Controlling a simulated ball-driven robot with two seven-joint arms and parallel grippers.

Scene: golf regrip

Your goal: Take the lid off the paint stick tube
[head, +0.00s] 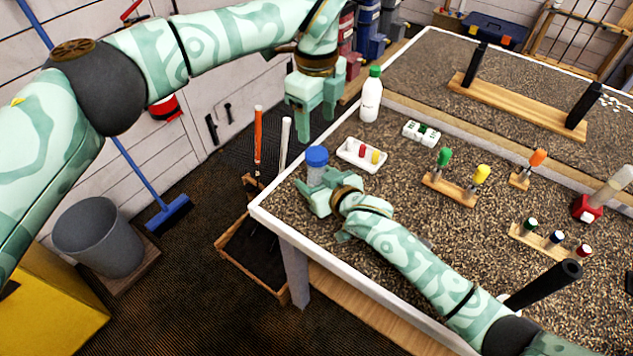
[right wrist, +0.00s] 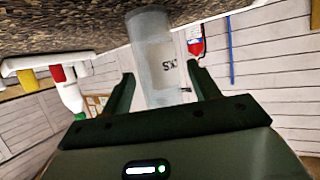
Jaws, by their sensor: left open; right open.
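The paint stick tube (head: 316,176) stands upright near the table's left corner, a clear cylinder with a blue lid (head: 317,156) on top. In the right wrist view, the tube (right wrist: 155,62) appears upside down with dark lettering, between my right fingers. My right gripper (head: 314,193) is low at the tube, open, with a finger on either side; gaps show between the fingers and the tube. The lid is out of the right wrist view. My left gripper (head: 312,117) is open and empty, pointing down, higher up and behind the tube in the head view.
A white tray (head: 350,157) with small coloured sticks lies right of the tube. A white bottle with a green cap (head: 371,97) stands behind it. Wooden racks (head: 452,189) with coloured-handled tools are farther right. The table edge (head: 262,204) is close on the left.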

